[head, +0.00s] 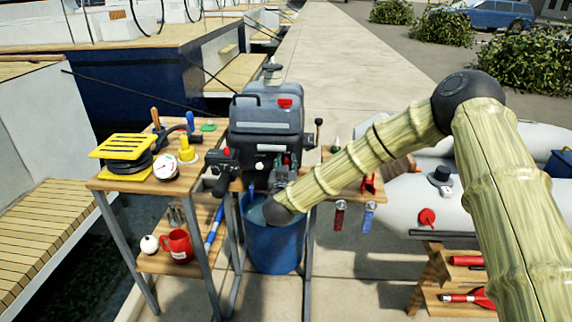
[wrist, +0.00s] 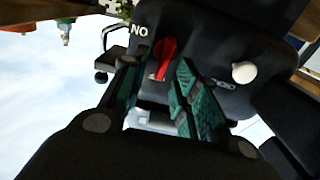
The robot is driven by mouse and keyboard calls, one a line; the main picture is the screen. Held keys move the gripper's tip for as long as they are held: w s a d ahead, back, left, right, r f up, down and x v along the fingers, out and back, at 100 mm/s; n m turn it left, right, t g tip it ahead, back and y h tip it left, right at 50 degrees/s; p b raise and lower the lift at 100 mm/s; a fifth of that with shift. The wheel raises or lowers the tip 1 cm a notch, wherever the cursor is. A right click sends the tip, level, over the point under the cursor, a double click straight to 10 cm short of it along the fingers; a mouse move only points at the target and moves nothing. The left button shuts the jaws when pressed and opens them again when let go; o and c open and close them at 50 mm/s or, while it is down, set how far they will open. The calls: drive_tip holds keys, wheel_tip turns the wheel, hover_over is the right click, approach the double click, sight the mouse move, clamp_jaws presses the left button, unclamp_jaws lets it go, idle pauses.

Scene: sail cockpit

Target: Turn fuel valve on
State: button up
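The fuel valve is a red lever (wrist: 165,56) on the dark motor housing (wrist: 205,45), in the upper middle of the wrist view. White letters reading "NO", probably "ON" seen upside down, stand left of it. My gripper (wrist: 158,78) is open, its two teal-padded fingers apart. The lever shows in the gap between the fingertips; I cannot tell whether either touches it. In the head view my gripper (head: 285,178) is at the lower front of the grey outboard motor (head: 266,125). The lever is not clearly visible there, hidden near my gripper and arm.
A white knob (wrist: 244,72) sits right of the lever. A blue bucket (head: 275,250) stands below the motor. A wooden table (head: 115,180) on the left holds a gauge and tools. A grey inflatable boat (head: 400,205) lies on the right. The dock behind is clear.

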clamp_jaws()
drive_tip(key=shift+d+m, duration=0.1)
drive_tip(key=shift+m, duration=0.2)
drive_tip(key=m, duration=0.1)
drive_tip(key=m+b, duration=0.1)
drive_tip(key=shift+d+f+m, duration=0.15)
drive_tip(key=shift+d+m, duration=0.1)
drive_tip(key=shift+m, duration=0.15)
drive_tip(key=m, duration=0.1)
drive_tip(key=m+b, duration=0.1)
drive_tip(key=m, duration=0.1)
drive_tip(key=shift+d+f+m, duration=0.2)
drive_tip(key=shift+d+m, duration=0.1)
drive_tip(key=shift+d, duration=0.05)
drive_tip(key=m+b, duration=0.1)
drive_tip(key=m, duration=0.2)
drive_tip(key=f+m+b, duration=0.1)
drive_tip(key=m+b, duration=0.1)
drive_tip(key=m, duration=0.2)
drive_tip(key=d+m+b, duration=0.1)
drive_tip(key=m+b, duration=0.1)
drive_tip(key=m, duration=0.1)
drive_tip(key=shift+s+f+m, duration=0.15)
drive_tip(key=shift+f+m, duration=0.2)
drive_tip(key=shift+m, duration=0.05)
